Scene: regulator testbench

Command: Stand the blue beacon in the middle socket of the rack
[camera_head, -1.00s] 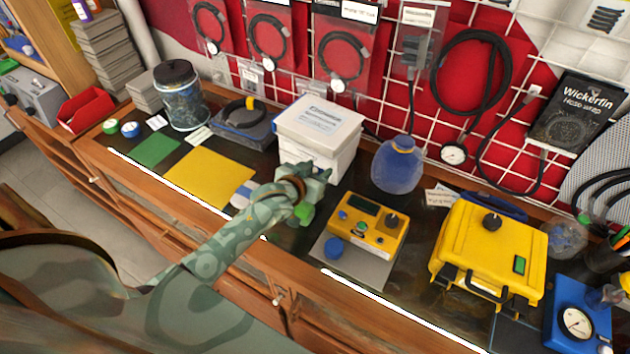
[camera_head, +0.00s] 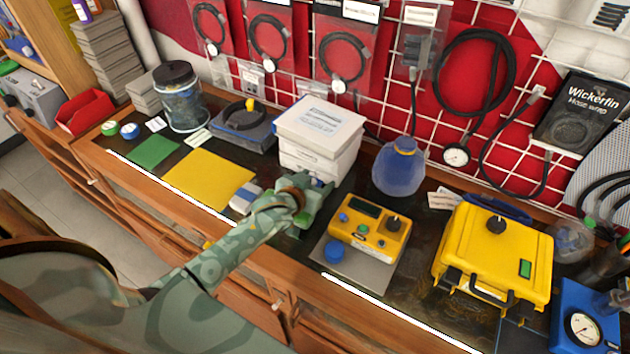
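A small blue round-topped piece (camera_head: 334,250), possibly the blue beacon, stands at the front left of a yellow control box (camera_head: 368,228) on a grey plate. A rack with sockets cannot be made out. My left gripper (camera_head: 322,200) is over the bench, left of the yellow box and in front of a stack of white boxes. A green piece lies at or under the gripper, mostly covered by it. The fingers blend with the arm's green pattern, so I cannot tell whether they are open or hold anything. My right gripper is out of view.
White boxes (camera_head: 318,140) stand behind my gripper, and a blue jar (camera_head: 398,168) stands behind the yellow box. A large yellow case (camera_head: 492,250) is at the right. Yellow (camera_head: 208,179) and green (camera_head: 153,151) mats lie flat at the left.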

